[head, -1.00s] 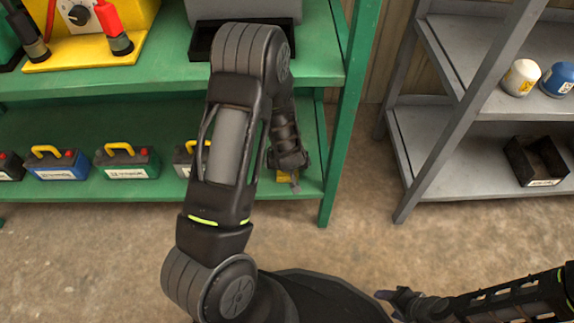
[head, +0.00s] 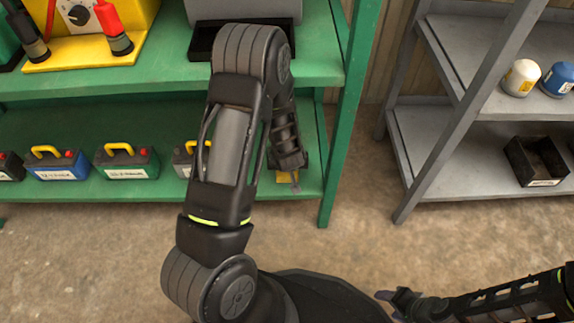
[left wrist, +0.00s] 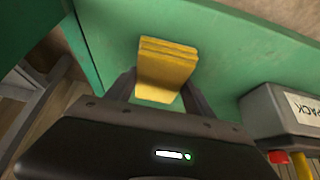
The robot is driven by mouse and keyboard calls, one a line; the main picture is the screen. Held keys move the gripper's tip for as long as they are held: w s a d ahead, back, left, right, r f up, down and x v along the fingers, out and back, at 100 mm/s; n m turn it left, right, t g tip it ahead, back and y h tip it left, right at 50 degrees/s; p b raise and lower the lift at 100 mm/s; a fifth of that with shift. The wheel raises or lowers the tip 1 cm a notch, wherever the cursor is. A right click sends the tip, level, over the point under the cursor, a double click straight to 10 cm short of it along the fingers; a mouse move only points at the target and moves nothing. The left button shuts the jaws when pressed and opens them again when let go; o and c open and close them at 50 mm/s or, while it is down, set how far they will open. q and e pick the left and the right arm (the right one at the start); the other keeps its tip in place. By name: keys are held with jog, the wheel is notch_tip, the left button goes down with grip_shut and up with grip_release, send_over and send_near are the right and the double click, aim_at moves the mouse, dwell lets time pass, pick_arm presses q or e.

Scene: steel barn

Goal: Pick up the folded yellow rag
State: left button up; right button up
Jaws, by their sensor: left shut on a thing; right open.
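The folded yellow rag (left wrist: 166,72) shows in the left wrist view as a thick stack of layers between my left fingers. My left gripper (left wrist: 158,88) is shut on it. In the head view a small yellow part of the rag (head: 285,177) shows under my left wrist, at the right end of the green lower shelf; my left gripper (head: 292,180) mostly hides it. I cannot tell whether the rag touches the shelf. My right gripper (head: 392,297) is open at the lower right, away from the shelves.
The green rack's lower shelf (head: 95,188) holds several batteries, one (head: 185,158) just left of my left forearm. A green post (head: 340,150) stands right of my left gripper. A grey rack (head: 450,150) with filters and a black bin (head: 537,160) is at right.

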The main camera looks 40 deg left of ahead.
pick_arm(q)
jog(key=c, duration=0.4)
notch_tip(320, 180, up, 11)
jog(key=p, duration=0.6)
jog(key=shift+f, duration=0.2)
jog(key=o, duration=0.8)
jog(key=c, duration=0.6)
jog(key=shift+s, duration=0.1)
